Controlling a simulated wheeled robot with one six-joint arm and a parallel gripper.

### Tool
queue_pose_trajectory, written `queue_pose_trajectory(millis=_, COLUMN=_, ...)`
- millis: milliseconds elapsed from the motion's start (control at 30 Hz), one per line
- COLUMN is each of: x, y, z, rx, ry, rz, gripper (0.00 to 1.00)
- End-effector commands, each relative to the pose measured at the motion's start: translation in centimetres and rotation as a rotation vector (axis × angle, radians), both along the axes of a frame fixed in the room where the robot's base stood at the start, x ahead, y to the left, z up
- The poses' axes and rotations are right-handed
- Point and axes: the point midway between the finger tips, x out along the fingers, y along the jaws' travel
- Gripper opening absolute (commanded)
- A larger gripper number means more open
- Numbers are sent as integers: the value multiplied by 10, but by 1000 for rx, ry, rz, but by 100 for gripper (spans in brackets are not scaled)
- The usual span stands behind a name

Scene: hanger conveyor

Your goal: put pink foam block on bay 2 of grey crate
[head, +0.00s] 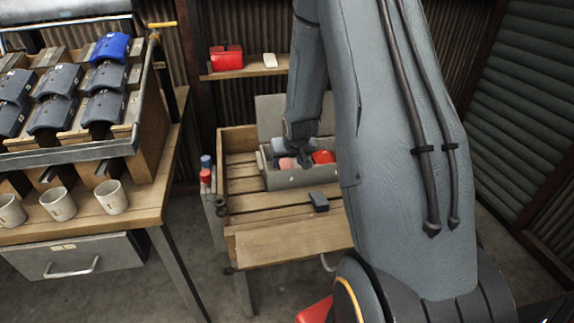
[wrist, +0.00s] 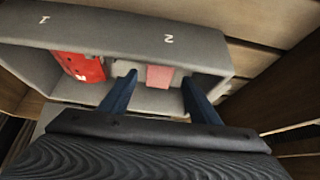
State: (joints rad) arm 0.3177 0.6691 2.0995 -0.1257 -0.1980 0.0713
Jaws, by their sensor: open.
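The grey crate (head: 292,181) stands on the wooden bench in the head view. In the wrist view its rim (wrist: 110,24) carries the marks 1 and 2. The pink foam block (wrist: 160,76) is inside the crate on the side marked 2. It shows partly in the head view (head: 287,163), beside my gripper. My gripper (wrist: 158,79) is open, with its two blue fingers apart on either side of the block in the picture. Whether they touch it, I cannot tell. A red item (wrist: 80,66) lies on the side marked 1.
A small dark block (head: 319,202) lies on the bench (head: 285,238) in front of the crate. A shelf behind holds a red box (head: 226,57) and a white item (head: 269,60). At left are a rack of dark and blue pieces and several cups (head: 58,204).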

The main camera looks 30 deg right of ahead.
Motion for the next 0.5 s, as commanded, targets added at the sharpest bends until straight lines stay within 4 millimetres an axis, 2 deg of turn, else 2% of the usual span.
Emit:
queue_pose_trajectory(millis=33, x=-5, y=1, z=11, rx=-1, ry=-3, rz=0, gripper=57)
queue_pose_trajectory(millis=200, x=-22, y=6, z=38, rx=-1, ry=-2, rz=0, gripper=57)
queue_pose_trajectory(millis=500, x=-39, y=11, z=63, rx=0, ry=1, rz=0, gripper=57)
